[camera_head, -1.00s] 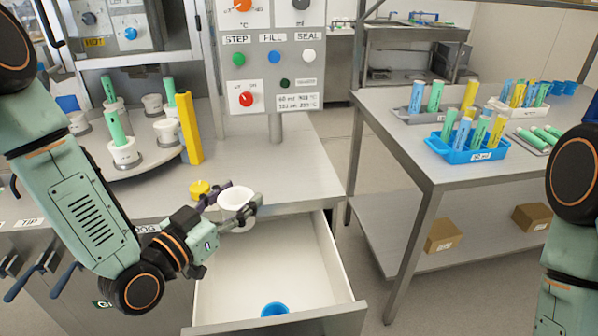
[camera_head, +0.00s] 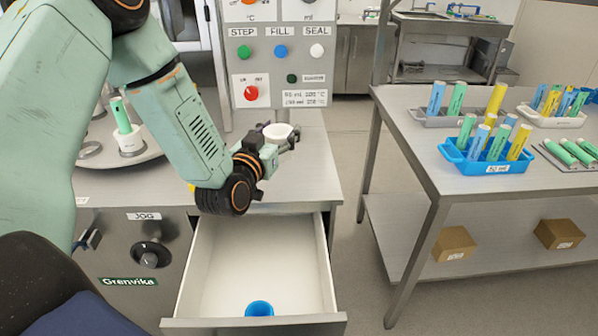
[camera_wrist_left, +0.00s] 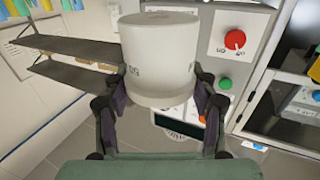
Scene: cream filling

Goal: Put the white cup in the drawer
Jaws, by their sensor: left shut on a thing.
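The white cup (camera_head: 277,131) is held by my left gripper (camera_head: 279,140), over the back right part of the metal counter. In the left wrist view the cup (camera_wrist_left: 158,62) sits between the two fingers of the gripper (camera_wrist_left: 152,110), which touch it on both sides. The open drawer (camera_head: 326,268) is below the counter, nearer than the cup. A blue cup (camera_head: 259,309) stands inside it near the front. My right gripper is not in view.
The control panel (camera_head: 281,70) stands just behind the cup. A round platform (camera_head: 150,150) with a white holder and green tube is at the left. A table (camera_head: 420,150) with tube trays stands right. Most of the drawer floor is bare.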

